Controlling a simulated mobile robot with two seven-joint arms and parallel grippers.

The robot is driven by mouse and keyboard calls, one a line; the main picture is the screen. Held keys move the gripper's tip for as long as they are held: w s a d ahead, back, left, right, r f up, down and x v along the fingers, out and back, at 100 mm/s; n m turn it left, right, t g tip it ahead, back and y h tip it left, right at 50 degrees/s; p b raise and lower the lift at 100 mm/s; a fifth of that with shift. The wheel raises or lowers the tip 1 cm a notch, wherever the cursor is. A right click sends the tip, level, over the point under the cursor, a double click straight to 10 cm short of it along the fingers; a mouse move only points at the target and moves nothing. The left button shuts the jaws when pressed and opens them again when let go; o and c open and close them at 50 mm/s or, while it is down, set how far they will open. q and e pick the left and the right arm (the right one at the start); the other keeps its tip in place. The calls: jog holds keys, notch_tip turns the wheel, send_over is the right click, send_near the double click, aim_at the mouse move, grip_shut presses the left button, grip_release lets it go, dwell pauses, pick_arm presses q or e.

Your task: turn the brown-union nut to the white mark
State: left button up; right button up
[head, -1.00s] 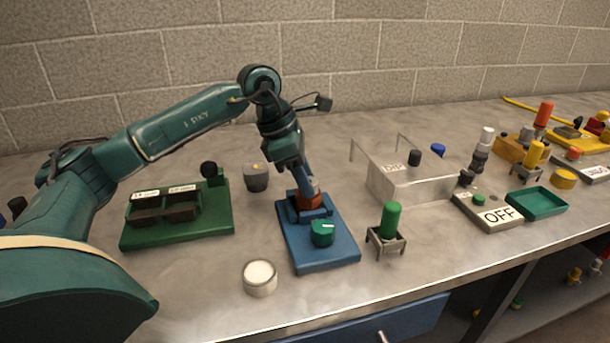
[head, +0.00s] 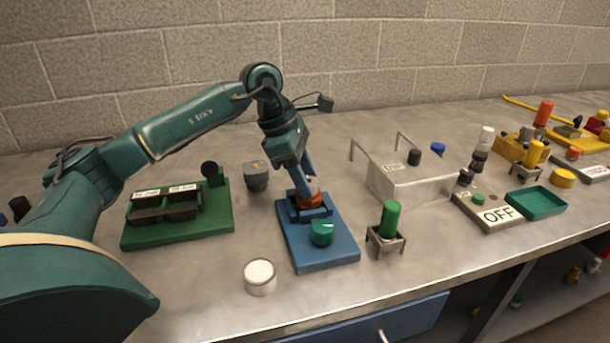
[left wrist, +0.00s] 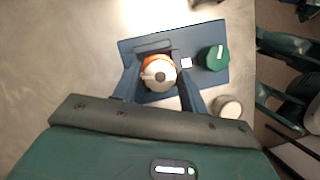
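The brown-union nut shows in the left wrist view as an orange-brown ring (left wrist: 151,60) under a pale round cap with a dark centre. It sits on a blue base plate (head: 330,254). A small white square mark (left wrist: 186,62) lies on the plate, just right of the nut in the left wrist view. My left gripper (head: 306,196) reaches down over the plate. Its two blue fingers stand on opposite sides of the nut, very close to it; I cannot tell whether they press on it. In the head view the fingers partly hide the nut. My right gripper is not in view.
A green knob (head: 322,232) with a white line stands on the same plate, close to the fingers. A white-topped round jar (head: 260,277), a green-capped stand (head: 389,221), a grey pot (head: 256,177) and a green tray board (head: 216,222) surround it. Bare bench lies between them.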

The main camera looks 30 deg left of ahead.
pick_arm(q)
jog(key=shift+o, duration=1.4)
jog(key=v, duration=1.3)
jog(key=shift+p, duration=0.3)
